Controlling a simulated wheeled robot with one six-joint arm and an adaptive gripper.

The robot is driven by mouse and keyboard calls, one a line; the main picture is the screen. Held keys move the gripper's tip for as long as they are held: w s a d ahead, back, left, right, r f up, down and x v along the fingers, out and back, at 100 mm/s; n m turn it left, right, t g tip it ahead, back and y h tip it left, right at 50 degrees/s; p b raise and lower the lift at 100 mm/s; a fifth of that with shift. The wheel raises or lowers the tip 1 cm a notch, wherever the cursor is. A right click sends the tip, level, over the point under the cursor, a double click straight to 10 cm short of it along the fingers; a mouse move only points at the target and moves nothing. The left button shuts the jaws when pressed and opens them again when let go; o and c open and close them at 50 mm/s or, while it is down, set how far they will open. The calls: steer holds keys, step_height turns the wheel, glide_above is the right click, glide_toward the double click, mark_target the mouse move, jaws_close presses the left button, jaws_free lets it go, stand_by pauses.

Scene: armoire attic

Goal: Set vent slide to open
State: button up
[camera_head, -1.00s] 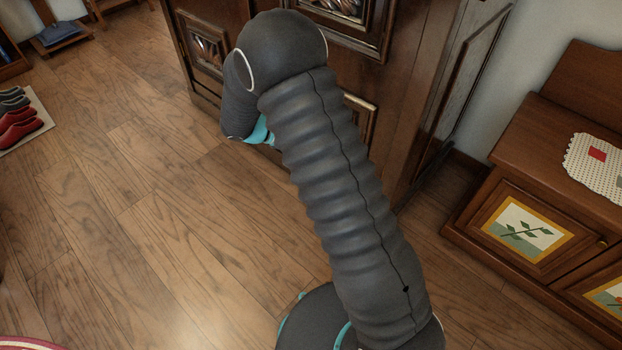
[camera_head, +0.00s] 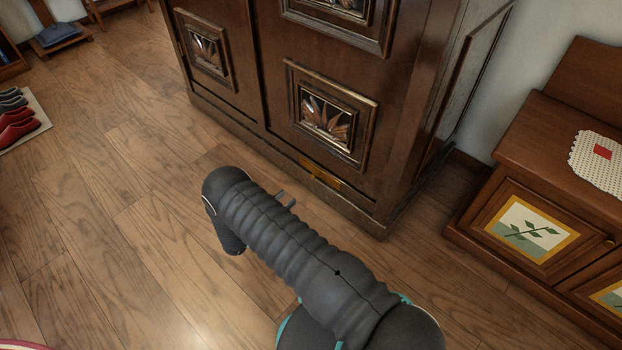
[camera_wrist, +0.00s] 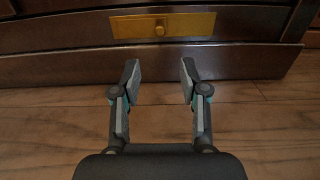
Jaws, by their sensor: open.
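The vent slide is a brass-coloured plate (camera_wrist: 185,24) with a small round knob (camera_wrist: 160,27), set low in the front of the dark wooden armoire (camera_head: 400,130). In the wrist view the knob sits about the middle of the plate. The plate also shows low on the armoire in the head view (camera_head: 320,174). My gripper (camera_wrist: 159,75) is open and empty, its two fingers pointing at the armoire base, below the knob in the picture and apart from it. In the head view my arm hides most of the gripper; only a small grey part shows beside it.
A plinth board (camera_wrist: 70,67) runs along the armoire's bottom, below the plate. Wooden floor (camera_head: 120,220) is open at the left. A low cabinet (camera_head: 480,190) with painted panels stands at the right. Shoes (camera_head: 18,125) lie on a mat at the far left.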

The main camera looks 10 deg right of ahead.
mark_target(312, 177)
steer(key=x, duration=1.3)
steer(key=shift+w+d, duration=0.2)
steer(key=shift+d, duration=0.1)
jaws_close()
